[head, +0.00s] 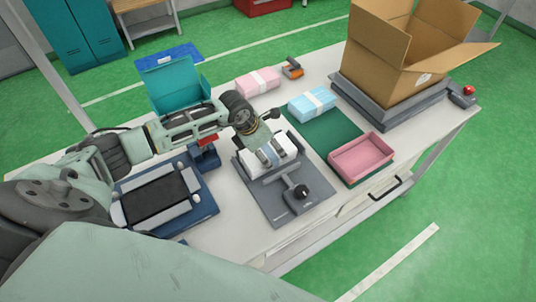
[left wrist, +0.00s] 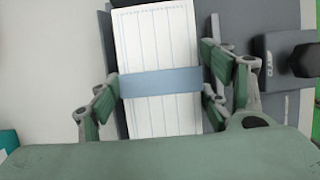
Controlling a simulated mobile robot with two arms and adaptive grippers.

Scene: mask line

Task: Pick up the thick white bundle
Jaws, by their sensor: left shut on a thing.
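The thick white bundle (left wrist: 158,40) has a blue-grey band (left wrist: 162,82) around its middle. It lies on a grey clamp fixture (head: 285,203) on the table, and its white end (head: 284,146) shows in the head view. My left gripper (head: 271,154) is over the fixture with its fingers pointing down. In the left wrist view the left gripper (left wrist: 161,88) has a finger on each side of the bundle at the band, shut on it. The bundle still appears to be in the fixture. My right gripper is not in view.
A clamp handle with a black knob (head: 301,191) stands close in front of the bundle. A pink bundle (head: 258,81), a blue bundle (head: 312,104), a pink tray (head: 361,158) and a cardboard box (head: 393,58) are on the table. A green mat (head: 322,133) has free room.

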